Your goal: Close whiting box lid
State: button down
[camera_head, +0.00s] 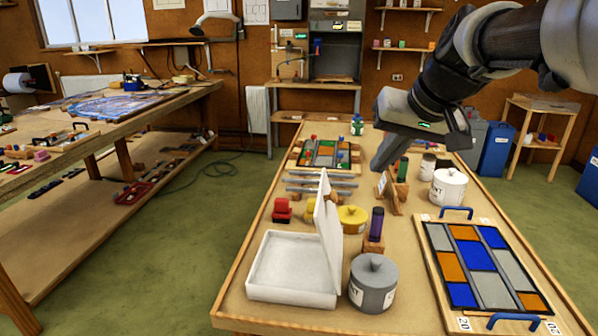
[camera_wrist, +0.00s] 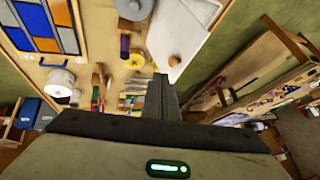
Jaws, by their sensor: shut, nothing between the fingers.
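The whiting box (camera_head: 293,266) is a white, shallow, open box on the near left of the long bench. Its white lid (camera_head: 327,232) stands upright along the box's right side, with a brown round knob (camera_head: 331,196) on its face. In the wrist view the lid (camera_wrist: 178,32) shows at the top right of centre, with the knob (camera_wrist: 174,61). My gripper (camera_head: 383,164) is shut and empty, above the bench, beyond and to the right of the lid, apart from it. In the wrist view my gripper's fingertips (camera_wrist: 160,80) point towards the lid's knob side.
A grey lidded pot (camera_head: 373,284) stands close to the lid's right. A purple-topped bottle in a wooden holder (camera_head: 374,235), a yellow pot (camera_head: 351,219) and a red block (camera_head: 282,209) stand behind. A coloured glass panel (camera_head: 482,262) lies at the right. A white pot (camera_head: 448,188) stands beyond it.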

jog(key=w+a+f+m+g+y+b, duration=0.1)
jog(key=w+a+f, duration=0.3)
jog(key=w+f, duration=0.4)
jog(key=shift+a+f, duration=0.15)
jog(key=shift+f, duration=0.8)
